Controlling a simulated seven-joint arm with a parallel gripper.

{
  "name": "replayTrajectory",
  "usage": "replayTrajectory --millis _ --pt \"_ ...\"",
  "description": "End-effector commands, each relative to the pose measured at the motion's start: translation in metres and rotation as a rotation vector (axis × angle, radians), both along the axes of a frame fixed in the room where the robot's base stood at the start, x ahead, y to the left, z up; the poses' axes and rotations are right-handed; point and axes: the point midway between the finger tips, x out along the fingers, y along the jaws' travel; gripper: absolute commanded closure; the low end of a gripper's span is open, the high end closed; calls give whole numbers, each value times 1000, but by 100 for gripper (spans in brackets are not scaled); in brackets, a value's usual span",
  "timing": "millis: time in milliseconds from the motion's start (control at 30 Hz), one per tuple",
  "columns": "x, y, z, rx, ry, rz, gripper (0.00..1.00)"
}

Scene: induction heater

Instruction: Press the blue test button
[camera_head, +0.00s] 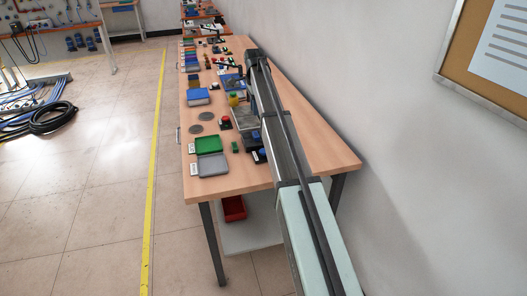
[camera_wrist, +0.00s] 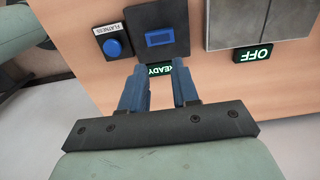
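A round blue button (camera_wrist: 113,47) on a small black base is at the upper left of the wrist view, beside a white label that seems to read FLATNESS. Right of it is a black box (camera_wrist: 178,23) with a blue rectangle (camera_wrist: 160,38) on its face. A green READY sign (camera_wrist: 160,70) lies below that box. My gripper (camera_wrist: 159,72) has two blue fingers apart with nothing between them. The fingertips overlap the READY sign in view, right of and below the blue button; height above the bench is unclear. In the head view my arm hides the gripper.
In the wrist view, grey metal plates (camera_wrist: 235,22) and an OFF sign (camera_wrist: 254,53) are on the right. In the head view, the wooden bench (camera_head: 325,160) holds green (camera_head: 207,144) and grey trays (camera_head: 212,165), a red button (camera_head: 226,121) and several small items. A wall is on the right.

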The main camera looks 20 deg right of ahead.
Motion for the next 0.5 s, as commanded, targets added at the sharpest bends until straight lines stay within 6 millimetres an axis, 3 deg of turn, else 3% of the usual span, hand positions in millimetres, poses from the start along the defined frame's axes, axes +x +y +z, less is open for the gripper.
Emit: replayTrajectory --millis 300,500 --pt "0 0 0 0 0 0 100" --pt "0 0 0 0 0 0 100"
